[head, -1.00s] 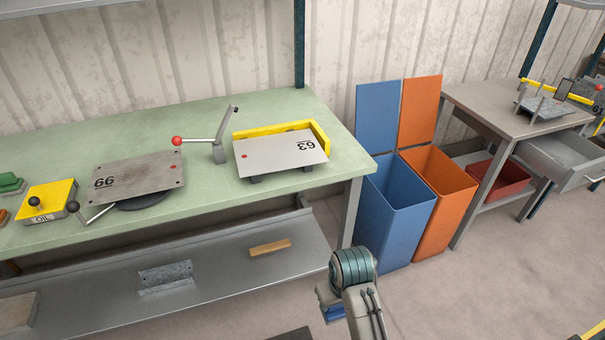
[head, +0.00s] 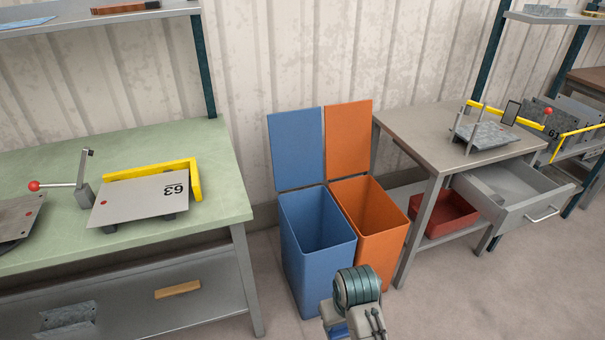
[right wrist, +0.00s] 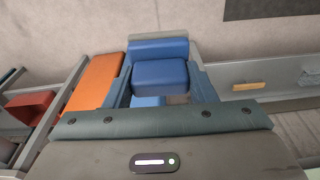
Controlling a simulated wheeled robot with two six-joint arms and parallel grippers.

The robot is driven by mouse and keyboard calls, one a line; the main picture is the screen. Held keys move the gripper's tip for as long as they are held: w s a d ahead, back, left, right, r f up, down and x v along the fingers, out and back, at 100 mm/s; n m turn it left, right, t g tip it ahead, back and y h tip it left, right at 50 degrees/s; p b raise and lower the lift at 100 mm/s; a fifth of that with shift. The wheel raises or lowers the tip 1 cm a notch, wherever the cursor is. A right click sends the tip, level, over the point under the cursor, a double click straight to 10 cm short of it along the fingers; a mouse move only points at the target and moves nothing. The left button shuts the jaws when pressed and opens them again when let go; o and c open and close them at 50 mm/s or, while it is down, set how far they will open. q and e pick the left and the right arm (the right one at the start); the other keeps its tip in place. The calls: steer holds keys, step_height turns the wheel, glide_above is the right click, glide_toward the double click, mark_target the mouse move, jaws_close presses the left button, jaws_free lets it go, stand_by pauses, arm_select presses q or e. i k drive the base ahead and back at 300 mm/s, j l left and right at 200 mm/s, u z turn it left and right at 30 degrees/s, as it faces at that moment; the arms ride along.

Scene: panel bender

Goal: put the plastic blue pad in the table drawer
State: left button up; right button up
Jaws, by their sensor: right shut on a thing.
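The plastic blue pad (right wrist: 160,76) is between the two fingers of my right gripper (right wrist: 162,88) in the right wrist view. The gripper is shut on it and holds it in the air. In the head view my right arm shows at the bottom, in front of the bins; its fingers cannot be made out there. The table drawer (head: 505,186) is pulled open under the grey-brown table (head: 415,128) at the right. Its visible inside looks empty. My right arm is left of the drawer and apart from it. My left gripper is not in view.
A blue bin (head: 310,250) and an orange bin (head: 385,222) stand open between the green workbench (head: 220,165) and the drawer table. A red tray (head: 445,215) sits on the table's lower shelf. The floor in front of the drawer is clear.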

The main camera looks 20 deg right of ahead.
mark_target(497, 190)
steer(key=l, duration=0.95)
steer(key=i+l, duration=0.1)
steer(key=l, duration=1.8)
steer(key=i+l, duration=0.1)
steer(key=l, duration=0.9)
steer(key=i, duration=0.45)
steer(key=z, duration=0.05)
